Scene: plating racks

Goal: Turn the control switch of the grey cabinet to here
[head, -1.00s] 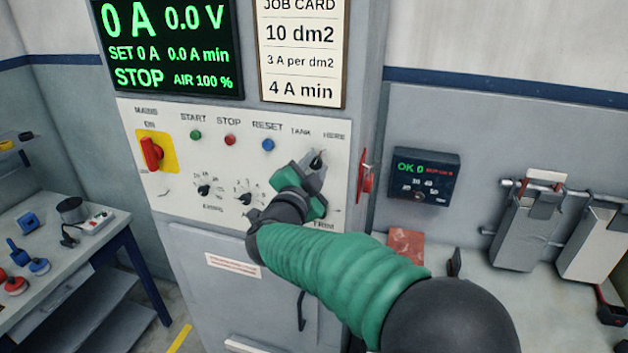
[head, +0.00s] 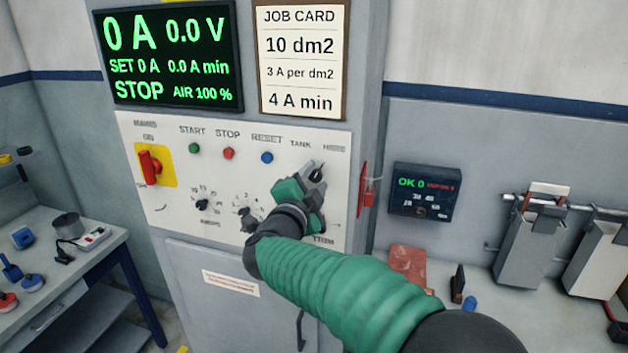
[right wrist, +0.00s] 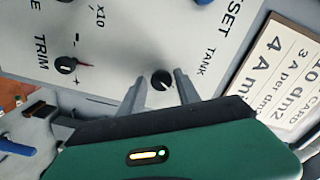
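The grey cabinet (head: 205,258) has a white control panel. Its control switch, a small black knob (head: 317,173), sits at the panel's upper right between the labels TANK and HERE. My right gripper (head: 311,178) is at this knob, its fingers pointing at the panel. In the right wrist view the knob (right wrist: 161,80) stands between the two fingertips, with a narrow gap on each side. The gripper looks open around it, not clamped. The knob's pointer is hard to read. My left gripper is not in view.
A red mains switch (head: 150,166), START, STOP and RESET buttons and an amps dial (head: 202,203) share the panel. The TRIM knob (right wrist: 66,65) is left of the fingers in the wrist view. A red part (head: 364,190) sticks out from the cabinet's right side.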

